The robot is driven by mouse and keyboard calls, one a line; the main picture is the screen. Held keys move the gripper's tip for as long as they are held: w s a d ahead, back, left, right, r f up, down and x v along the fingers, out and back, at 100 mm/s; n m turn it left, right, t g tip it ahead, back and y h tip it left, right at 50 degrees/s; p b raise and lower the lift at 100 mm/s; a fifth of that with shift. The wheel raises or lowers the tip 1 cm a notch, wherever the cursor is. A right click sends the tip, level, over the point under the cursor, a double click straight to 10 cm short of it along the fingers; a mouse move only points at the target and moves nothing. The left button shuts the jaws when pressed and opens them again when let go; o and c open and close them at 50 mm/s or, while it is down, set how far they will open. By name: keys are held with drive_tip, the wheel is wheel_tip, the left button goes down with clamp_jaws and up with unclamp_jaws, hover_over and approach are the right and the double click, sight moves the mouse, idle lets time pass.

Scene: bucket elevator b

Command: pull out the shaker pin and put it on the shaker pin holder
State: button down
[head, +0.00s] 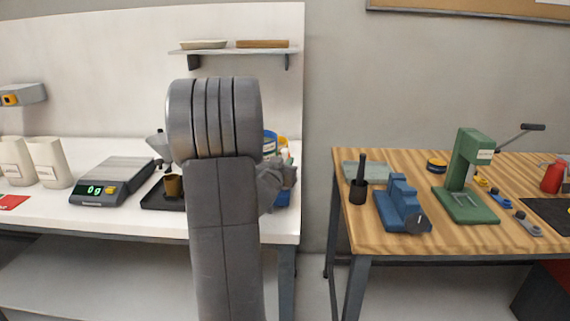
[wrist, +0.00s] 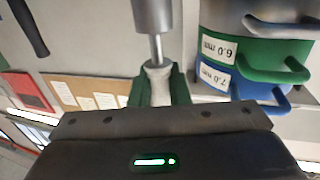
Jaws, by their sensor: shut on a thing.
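In the wrist view my gripper (wrist: 159,88) has its green-padded fingers closed on both sides of a pale, tapered piece. This piece looks like the grip of the shaker pin (wrist: 158,72). A thin metal rod and a thicker grey cylinder (wrist: 153,14) line up with it above; I cannot tell whether they are joined to it. In the head view my arm hides most of the gripper and the pin. I cannot make out the shaker pin holder in either view.
Stacked sieves with a green band (wrist: 262,66) and a blue band (wrist: 245,90), labelled 6.0 mm and 7.0 mm, stand close right of the gripper. A scale (head: 112,178) and black tray (head: 160,197) are on the white bench. A wooden table (head: 350,230) stands right, across a gap.

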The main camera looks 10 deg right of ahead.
sight(284, 151)
drive_tip(key=shift+r+p, duration=1.65)
drive_tip(key=shift+r, duration=0.35)
drive_tip(key=shift+r+p, duration=1.75)
drive_tip(key=shift+r, duration=0.25)
